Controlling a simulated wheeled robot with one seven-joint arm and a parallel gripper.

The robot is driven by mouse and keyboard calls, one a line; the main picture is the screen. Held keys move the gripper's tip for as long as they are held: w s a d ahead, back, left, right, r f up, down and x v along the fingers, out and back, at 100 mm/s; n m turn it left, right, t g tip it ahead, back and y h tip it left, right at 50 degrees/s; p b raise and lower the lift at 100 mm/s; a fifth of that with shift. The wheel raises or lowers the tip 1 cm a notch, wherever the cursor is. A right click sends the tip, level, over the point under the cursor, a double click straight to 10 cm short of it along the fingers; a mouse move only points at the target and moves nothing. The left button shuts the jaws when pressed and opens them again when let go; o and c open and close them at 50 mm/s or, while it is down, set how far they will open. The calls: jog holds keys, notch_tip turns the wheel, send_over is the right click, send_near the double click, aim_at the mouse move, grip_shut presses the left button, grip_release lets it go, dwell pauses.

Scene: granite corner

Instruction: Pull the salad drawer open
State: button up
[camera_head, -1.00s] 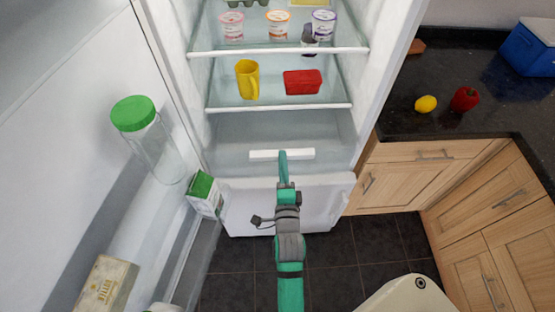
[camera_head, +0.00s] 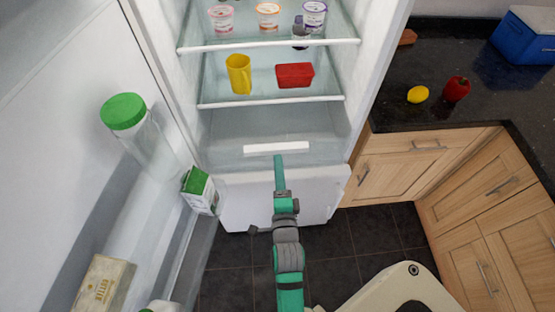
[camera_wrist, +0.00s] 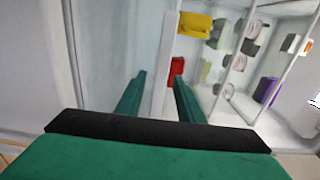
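The salad drawer (camera_head: 225,134) is a pale, see-through bin at the bottom of the open fridge, and it looks closed. Its white bar handle (camera_head: 276,148) runs across its front and also shows in the wrist view (camera_wrist: 166,75), upright between the finger lines. My green gripper (camera_head: 279,160) is just below the handle's middle in the head view. In the wrist view my gripper (camera_wrist: 159,80) is open, with a wide gap between its two fingers and nothing held. I cannot tell whether a finger touches the handle.
The fridge door (camera_head: 60,130) stands open at left, carrying a green-lidded jar (camera_head: 124,111) and a carton (camera_head: 199,190). A yellow mug (camera_head: 239,74) and red container (camera_head: 295,75) sit on the shelf above. Wooden cabinets (camera_head: 405,166) stand at right; dark floor is free below.

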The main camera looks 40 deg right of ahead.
jog(key=v, duration=0.6)
jog(key=shift+s+a, duration=0.15)
jog(key=shift+s, duration=0.15)
jog(key=s+a+f+n+y, duration=0.1)
jog(key=s+a+n+y, duration=0.3)
jog(key=s+a+n, duration=0.4)
jog(key=s+a+f+n+y, duration=0.1)
jog(key=s+a+n+y, duration=0.4)
jog(key=s+a+n, duration=0.4)
jog(key=a+n, duration=0.5)
jog(key=n, duration=0.2)
jog(key=shift+s, duration=0.25)
